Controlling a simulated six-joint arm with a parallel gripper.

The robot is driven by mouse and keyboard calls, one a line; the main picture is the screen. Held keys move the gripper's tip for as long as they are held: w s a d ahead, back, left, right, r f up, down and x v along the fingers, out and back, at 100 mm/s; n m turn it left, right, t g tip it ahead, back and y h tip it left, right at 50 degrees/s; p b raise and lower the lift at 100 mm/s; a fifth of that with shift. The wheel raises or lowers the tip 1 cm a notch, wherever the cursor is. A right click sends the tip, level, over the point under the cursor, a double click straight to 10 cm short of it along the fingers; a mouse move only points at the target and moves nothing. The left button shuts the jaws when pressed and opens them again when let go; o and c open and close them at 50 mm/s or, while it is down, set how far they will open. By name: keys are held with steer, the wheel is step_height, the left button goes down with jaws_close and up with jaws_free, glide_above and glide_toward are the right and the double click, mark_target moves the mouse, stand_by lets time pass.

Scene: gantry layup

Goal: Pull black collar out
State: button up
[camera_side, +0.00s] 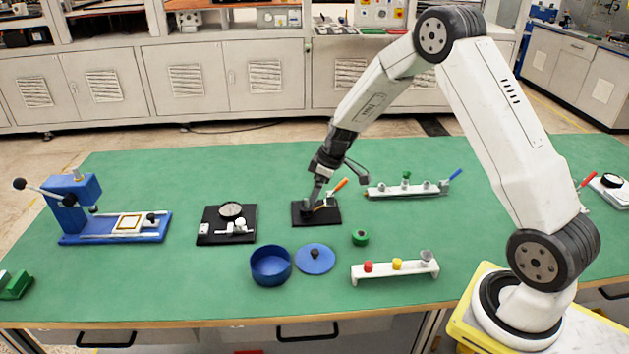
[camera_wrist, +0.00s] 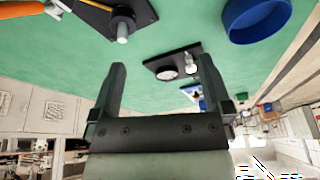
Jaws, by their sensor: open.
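A black base plate (camera_side: 330,219) with an orange-handled lever (camera_side: 339,185) lies on the green table below my gripper (camera_side: 314,202). In the wrist view the plate (camera_wrist: 88,12) is at the upper left, with part of the orange handle (camera_wrist: 28,9). A round black piece (camera_wrist: 122,12), probably the black collar, sits there around or beside a grey pin (camera_wrist: 123,38); I cannot tell which. In the side view my gripper hides much of it. My gripper (camera_wrist: 160,66) is open, with nothing between its fingers.
A black plate with a dial (camera_side: 231,211), a blue bowl (camera_side: 270,267), a blue lid (camera_side: 315,260) and a green ring (camera_side: 360,238) stand nearby. A white rail (camera_side: 395,191) is to the right; a white rack (camera_side: 395,272) is in front. A blue press (camera_side: 77,205) stands left.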

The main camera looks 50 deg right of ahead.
steer(key=n, duration=0.2)
glide_above(309, 204)
steer(key=s+d, duration=0.2)
step_height(309, 204, down, 4)
steer(key=shift+s+a+t+y, duration=0.1)
steer(key=shift+s+t+y, duration=0.05)
steer(key=shift+t+y, duration=0.2)
steer(key=shift+f, duration=0.15)
steer(key=shift+x, duration=3.75)
jaws_close()
